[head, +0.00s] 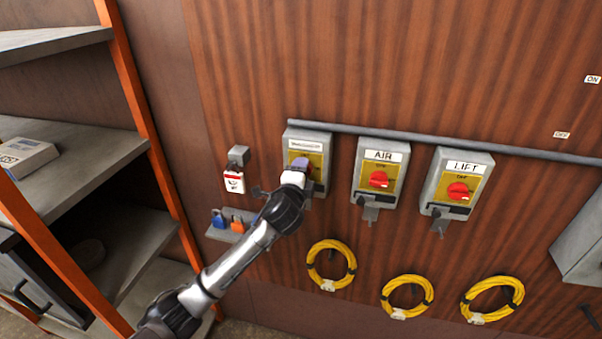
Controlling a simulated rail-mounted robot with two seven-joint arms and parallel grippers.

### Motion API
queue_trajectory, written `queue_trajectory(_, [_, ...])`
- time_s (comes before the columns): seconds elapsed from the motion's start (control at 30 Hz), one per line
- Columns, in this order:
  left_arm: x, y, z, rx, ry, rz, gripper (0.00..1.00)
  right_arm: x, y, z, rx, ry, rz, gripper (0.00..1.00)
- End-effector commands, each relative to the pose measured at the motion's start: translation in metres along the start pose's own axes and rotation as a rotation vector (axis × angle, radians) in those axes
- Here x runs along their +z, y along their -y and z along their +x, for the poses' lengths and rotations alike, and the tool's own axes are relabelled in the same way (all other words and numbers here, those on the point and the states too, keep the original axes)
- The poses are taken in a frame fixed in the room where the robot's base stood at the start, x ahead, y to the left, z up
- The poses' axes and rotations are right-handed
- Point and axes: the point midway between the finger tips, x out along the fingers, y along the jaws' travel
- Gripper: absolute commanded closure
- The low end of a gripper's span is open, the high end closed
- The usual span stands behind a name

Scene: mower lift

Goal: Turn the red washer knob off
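Three grey switch boxes with yellow plates hang on the wood-panelled wall. My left gripper (301,165) is at the front of the leftmost box (292,136), over its yellow plate. The small label on this box is too small to read surely. A sliver of its red knob (309,171) shows beside my gripper; the rest of the knob and its setting are hidden. I cannot tell whether the fingers are open or shut, or whether they touch the knob. My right gripper is not in view.
Boxes marked AIR (384,156) and LIFT (464,168), each with a red knob, hang to the right. Yellow cable coils (332,265) hang below. Padlocks (237,224) sit on a small ledge, and an orange-framed shelf (135,90) stands at left.

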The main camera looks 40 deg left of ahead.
Motion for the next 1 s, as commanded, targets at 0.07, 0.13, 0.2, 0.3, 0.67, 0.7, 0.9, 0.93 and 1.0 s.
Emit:
queue_trajectory(0.07, [0.000,0.001,0.000,-0.001,0.000,-0.006,0.72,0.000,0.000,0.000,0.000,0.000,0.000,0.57])
queue_trajectory(0.13, [0.000,0.001,0.000,-0.001,0.000,-0.006,0.72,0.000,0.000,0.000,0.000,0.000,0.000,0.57])
queue_trajectory(0.2, [0.000,0.001,0.000,-0.001,0.000,-0.006,0.72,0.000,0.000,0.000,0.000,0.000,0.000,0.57])
queue_trajectory(0.3, [0.000,0.001,0.000,-0.001,0.000,-0.006,0.72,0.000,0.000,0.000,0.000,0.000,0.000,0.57])
queue_trajectory(0.67, [0.000,0.000,0.000,0.000,0.000,-0.004,0.26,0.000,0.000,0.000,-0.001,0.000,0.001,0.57])
queue_trajectory(0.7, [0.000,0.000,0.000,0.000,0.000,-0.004,0.26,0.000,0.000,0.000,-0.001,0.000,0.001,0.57])
queue_trajectory(0.9, [0.000,0.000,-0.003,0.000,0.000,-0.003,0.26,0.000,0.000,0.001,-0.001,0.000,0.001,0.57])
queue_trajectory(0.93, [0.000,0.000,-0.005,0.000,0.000,-0.003,0.26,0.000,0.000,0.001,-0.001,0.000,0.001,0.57])
queue_trajectory(1.0, [0.000,-0.001,-0.011,0.000,0.000,-0.003,0.26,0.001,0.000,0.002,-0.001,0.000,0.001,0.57])
